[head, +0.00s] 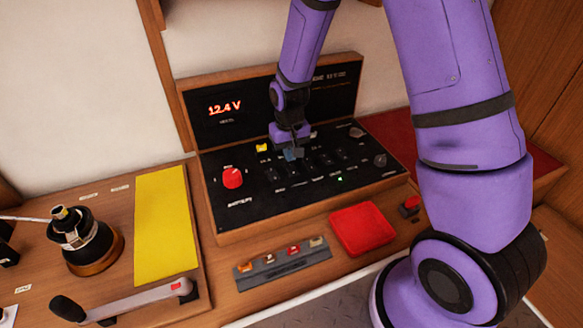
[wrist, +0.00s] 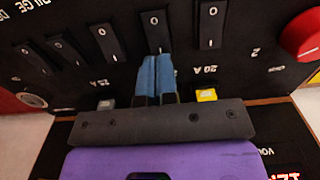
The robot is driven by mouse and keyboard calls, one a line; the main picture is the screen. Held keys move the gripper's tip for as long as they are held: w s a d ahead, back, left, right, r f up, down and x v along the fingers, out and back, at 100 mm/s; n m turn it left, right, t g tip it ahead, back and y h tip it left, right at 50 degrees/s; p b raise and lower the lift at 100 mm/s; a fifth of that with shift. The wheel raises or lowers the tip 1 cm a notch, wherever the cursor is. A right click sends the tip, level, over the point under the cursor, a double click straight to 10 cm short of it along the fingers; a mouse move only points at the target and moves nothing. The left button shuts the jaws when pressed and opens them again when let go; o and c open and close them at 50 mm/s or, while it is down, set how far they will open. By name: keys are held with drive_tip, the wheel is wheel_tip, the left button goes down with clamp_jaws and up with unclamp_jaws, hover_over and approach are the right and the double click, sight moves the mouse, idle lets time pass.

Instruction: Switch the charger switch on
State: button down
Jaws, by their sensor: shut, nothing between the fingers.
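The black switch panel (head: 235,205) stands on the wooden counter in the head view. It carries a row of black rocker switches marked O, with labels too small to read, so I cannot tell which one is the charger switch. My gripper (head: 290,154) is over the row, its blue fingers closed together and empty. In the wrist view the fingertips (wrist: 157,62) are at the near end of one rocker (wrist: 156,28); whether they touch it is unclear. Another rocker (wrist: 210,24) is to its right, and one (wrist: 106,42) to its left.
A red rotary knob (head: 232,177) is at the panel's left. A yellow fuse (wrist: 207,95) and a grey fuse (wrist: 106,104) flank the fingers. A green light (head: 340,179) glows on the panel. A display (head: 225,107) reads 12.4 V. A red pad (head: 362,229) lies in front.

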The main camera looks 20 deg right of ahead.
sight(290, 165)
drive_tip(key=shift+f, duration=1.2)
idle(1.0)
drive_tip(key=shift+r, duration=3.5)
